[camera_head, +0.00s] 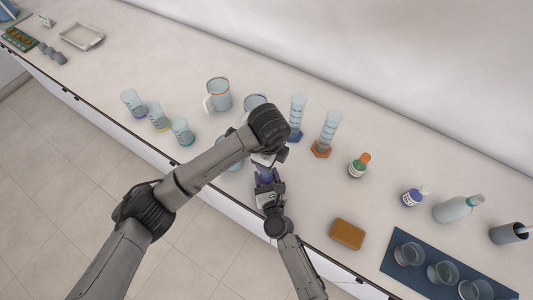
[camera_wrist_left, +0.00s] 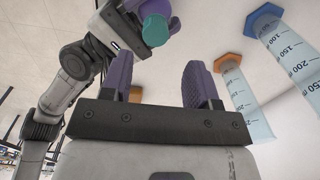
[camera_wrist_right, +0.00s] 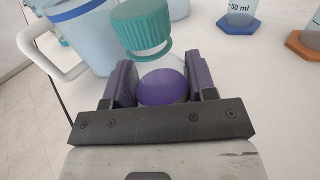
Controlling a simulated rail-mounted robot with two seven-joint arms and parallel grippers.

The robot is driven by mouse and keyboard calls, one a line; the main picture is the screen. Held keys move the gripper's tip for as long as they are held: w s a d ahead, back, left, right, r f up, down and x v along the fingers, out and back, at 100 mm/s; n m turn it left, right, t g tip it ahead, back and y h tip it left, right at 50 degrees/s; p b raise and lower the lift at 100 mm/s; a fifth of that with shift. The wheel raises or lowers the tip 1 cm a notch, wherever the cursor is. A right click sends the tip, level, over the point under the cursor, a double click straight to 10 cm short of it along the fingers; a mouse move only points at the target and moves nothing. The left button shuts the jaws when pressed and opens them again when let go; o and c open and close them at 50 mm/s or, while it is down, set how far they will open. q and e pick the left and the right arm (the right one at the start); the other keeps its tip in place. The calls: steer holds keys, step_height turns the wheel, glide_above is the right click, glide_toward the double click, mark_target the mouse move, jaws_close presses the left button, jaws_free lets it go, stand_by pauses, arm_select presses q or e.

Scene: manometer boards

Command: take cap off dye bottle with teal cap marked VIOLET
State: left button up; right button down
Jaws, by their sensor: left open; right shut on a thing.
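The dye bottle (camera_wrist_right: 162,88) shows as a violet rounded body between the fingers of my right gripper (camera_wrist_right: 160,90), which is shut on it. Its ridged teal cap (camera_wrist_right: 140,27) stands out beyond the fingers; a teal rim shows just below it. I cannot tell whether the cap is seated. The teal cap also shows in the left wrist view (camera_wrist_left: 155,30). No label is readable. My left gripper (camera_wrist_left: 160,85) is open and empty, apart from the cap. In the head view, my left forearm partly covers the place where both grippers meet.
A green bottle with an orange cap (camera_head: 359,165) and a blue bottle (camera_head: 413,196) stand to the right. Two graduated cylinders (camera_head: 326,133) are close behind the grippers. A brown block (camera_head: 347,234) lies near the front edge.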

arm_select(q)
steer(key=m, duration=0.6)
steer(key=shift+d+r+m, duration=0.15)
steer(key=shift+r+m, duration=0.15)
steer(key=shift+m, duration=0.1)
steer(key=m, duration=0.6)
steer(key=shift+d+r, duration=0.1)
steer(key=shift+r, duration=0.15)
steer(key=m, duration=0.4)
steer(key=shift+r, duration=0.15)
steer(key=m, duration=0.4)
steer(key=shift+r, duration=0.1)
steer(key=m, duration=0.6)
steer(key=shift+r+m, duration=0.15)
steer(key=shift+m, duration=0.15)
steer(key=m, duration=0.4)
steer(key=shift+r, duration=0.1)
steer(key=m, duration=0.4)
steer(key=shift+a, duration=0.2)
steer(key=m, duration=0.5)
steer(key=shift+a+r, duration=0.15)
steer(key=shift+a, duration=0.05)
steer(key=m, duration=0.5)
steer(key=shift+s+a, duration=0.1)
steer(key=shift+a, duration=0.1)
steer(key=shift+f, duration=3.95)
steer(key=shift+c, duration=0.3)
